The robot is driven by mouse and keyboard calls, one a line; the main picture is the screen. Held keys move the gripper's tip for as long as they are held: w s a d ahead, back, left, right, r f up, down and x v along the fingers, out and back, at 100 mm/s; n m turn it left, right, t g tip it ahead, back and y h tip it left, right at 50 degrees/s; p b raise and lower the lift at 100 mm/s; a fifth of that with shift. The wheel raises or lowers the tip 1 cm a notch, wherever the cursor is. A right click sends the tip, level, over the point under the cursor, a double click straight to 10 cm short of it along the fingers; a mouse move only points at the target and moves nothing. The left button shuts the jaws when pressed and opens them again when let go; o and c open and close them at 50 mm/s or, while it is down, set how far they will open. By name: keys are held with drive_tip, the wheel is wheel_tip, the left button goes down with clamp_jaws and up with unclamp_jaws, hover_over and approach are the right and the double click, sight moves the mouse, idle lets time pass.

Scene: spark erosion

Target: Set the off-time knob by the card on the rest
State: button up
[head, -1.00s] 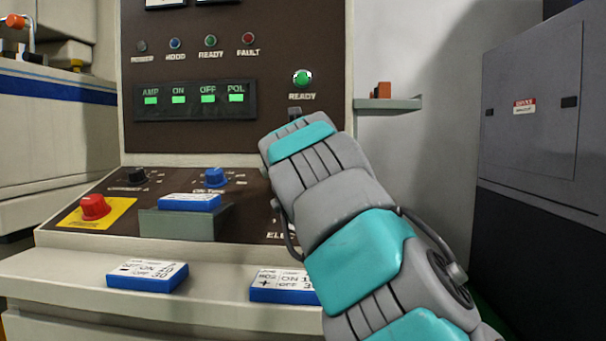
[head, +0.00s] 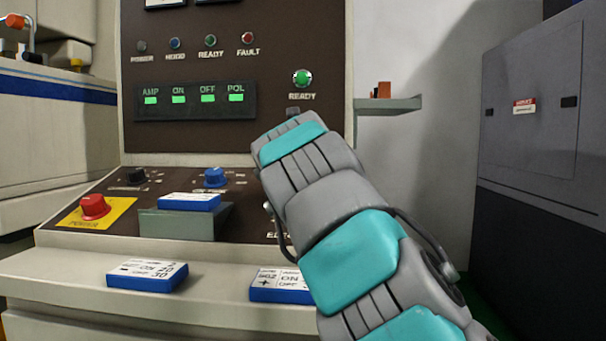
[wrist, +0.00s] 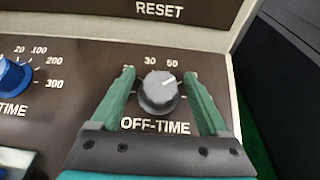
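The off-time knob (wrist: 158,92) is grey and round with a white pointer line. In the wrist view it sits above the label OFF-TIME, and its pointer is turned to the upper right, just beyond the 50 mark. My gripper (wrist: 162,88) has its two green fingers apart, one on each side of the knob, with a gap on both sides. In the head view my arm hides the gripper and the knob. The card on the rest (head: 189,202) is blue-edged with a white face; its writing is too small to read. The rest (head: 178,224) is a grey-green block on the sloping panel.
A blue on-time knob (head: 215,178) also shows in the wrist view (wrist: 14,74). A red knob (head: 94,207) sits on a yellow plate. Two more cards (head: 147,276) (head: 281,285) lie on the front ledge. A small shelf (head: 390,105) juts out at the right.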

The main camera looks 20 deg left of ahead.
drive_tip(key=shift+s, duration=0.1)
drive_tip(key=shift+b+v, duration=1)
drive_tip(key=shift+v, duration=2.8)
